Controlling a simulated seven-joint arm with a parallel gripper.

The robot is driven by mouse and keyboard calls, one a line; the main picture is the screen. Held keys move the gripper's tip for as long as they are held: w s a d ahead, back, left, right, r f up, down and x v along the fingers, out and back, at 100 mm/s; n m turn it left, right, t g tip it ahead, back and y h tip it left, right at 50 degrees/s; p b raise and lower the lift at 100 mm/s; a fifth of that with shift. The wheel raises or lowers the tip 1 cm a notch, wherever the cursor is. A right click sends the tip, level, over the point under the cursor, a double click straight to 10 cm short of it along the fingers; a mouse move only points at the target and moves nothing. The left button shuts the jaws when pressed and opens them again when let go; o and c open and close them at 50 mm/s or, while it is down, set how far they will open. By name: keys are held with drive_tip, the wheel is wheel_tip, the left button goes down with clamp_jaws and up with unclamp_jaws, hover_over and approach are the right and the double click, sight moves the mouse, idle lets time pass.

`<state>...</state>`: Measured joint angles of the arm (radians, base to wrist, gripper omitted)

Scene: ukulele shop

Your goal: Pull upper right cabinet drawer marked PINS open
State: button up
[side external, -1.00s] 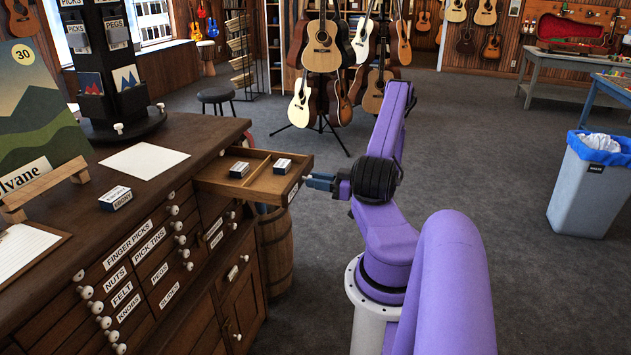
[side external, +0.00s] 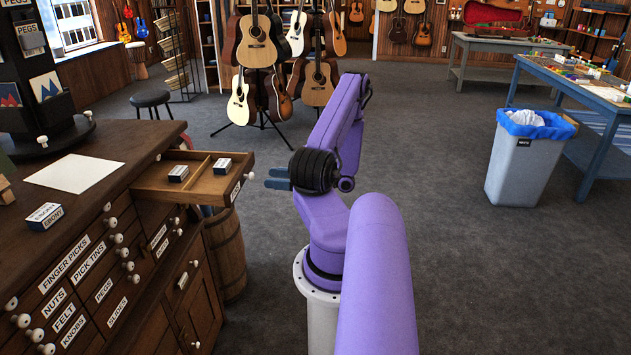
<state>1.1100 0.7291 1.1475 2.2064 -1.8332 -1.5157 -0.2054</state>
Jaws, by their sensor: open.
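The upper right drawer (side external: 195,188) of the dark wooden cabinet (side external: 78,272) stands pulled out toward my arm. It has a divider, with a small box (side external: 178,173) on one side and another small box (side external: 222,166) on the other. Its front carries a pale label (side external: 236,191), seen too edge-on to read, and a white knob (side external: 250,176). My gripper (side external: 271,178) is open and empty, with its two blue-grey fingers pointing at the knob. A small gap shows between the fingertips and the knob.
An EBONY box (side external: 45,216) and a white sheet (side external: 75,173) lie on the cabinet top. A barrel (side external: 226,252) stands below the drawer. Guitars on a stand (side external: 262,122) are behind. A grey waste bin (side external: 525,158) stands at right. Open carpet lies around my arm.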

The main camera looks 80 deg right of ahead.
drive_tip(key=s, duration=1.2)
